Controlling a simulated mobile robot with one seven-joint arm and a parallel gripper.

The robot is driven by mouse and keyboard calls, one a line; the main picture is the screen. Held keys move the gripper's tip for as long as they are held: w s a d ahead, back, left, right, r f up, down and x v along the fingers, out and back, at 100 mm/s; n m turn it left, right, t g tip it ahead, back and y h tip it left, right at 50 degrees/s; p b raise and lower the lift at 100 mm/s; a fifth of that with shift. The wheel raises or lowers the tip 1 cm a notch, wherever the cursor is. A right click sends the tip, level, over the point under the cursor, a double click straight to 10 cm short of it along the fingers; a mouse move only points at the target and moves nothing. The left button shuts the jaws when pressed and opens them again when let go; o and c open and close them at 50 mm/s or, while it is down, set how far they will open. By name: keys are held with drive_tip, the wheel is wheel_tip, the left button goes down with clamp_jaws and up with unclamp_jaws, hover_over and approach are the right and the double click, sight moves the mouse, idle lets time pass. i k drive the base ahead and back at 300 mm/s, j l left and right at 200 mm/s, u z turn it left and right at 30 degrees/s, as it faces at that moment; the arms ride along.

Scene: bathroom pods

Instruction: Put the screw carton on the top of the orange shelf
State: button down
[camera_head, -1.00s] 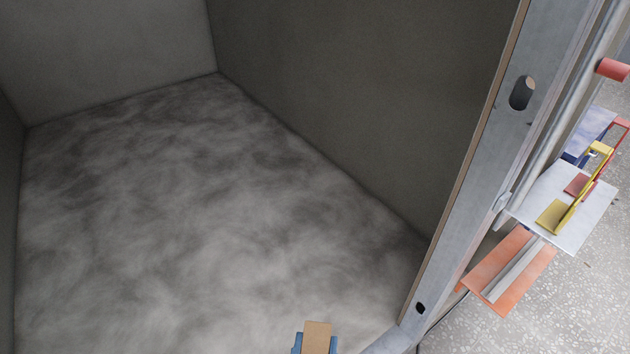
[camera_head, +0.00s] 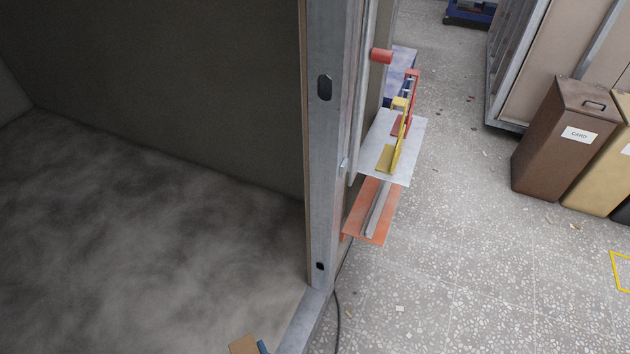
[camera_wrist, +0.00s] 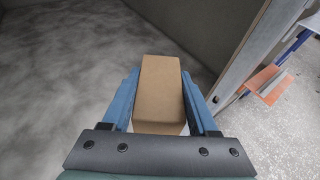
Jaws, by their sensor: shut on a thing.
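A plain brown carton (camera_wrist: 160,85), which I take for the screw carton, is held between the blue fingers of my gripper (camera_wrist: 161,95). In the head view only a corner of the carton (camera_head: 243,345) and a bit of blue finger show at the bottom edge. The orange shelf (camera_head: 357,218) is low on the outer side of the pod wall, right of the pod's edge post. A long grey bar lies on it. The orange shelf also shows at the right of the wrist view (camera_wrist: 258,80), apart from the gripper.
The pod's metal post (camera_head: 326,150) stands between the pod floor and the shelf. A pale shelf (camera_head: 405,140) with yellow and red brackets hangs above the orange one. A brown bin (camera_head: 560,140) stands at right. The speckled floor (camera_head: 460,270) between is largely clear.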

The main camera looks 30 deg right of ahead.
sight(377, 180)
drive_tip(key=i+l+u, duration=0.25)
drive_tip(key=l, duration=1.15)
drive_tip(key=l+u, duration=0.25)
drive_tip(key=l, duration=1.5)
drive_tip(key=i+l, duration=0.1)
drive_tip(key=l, duration=0.25)
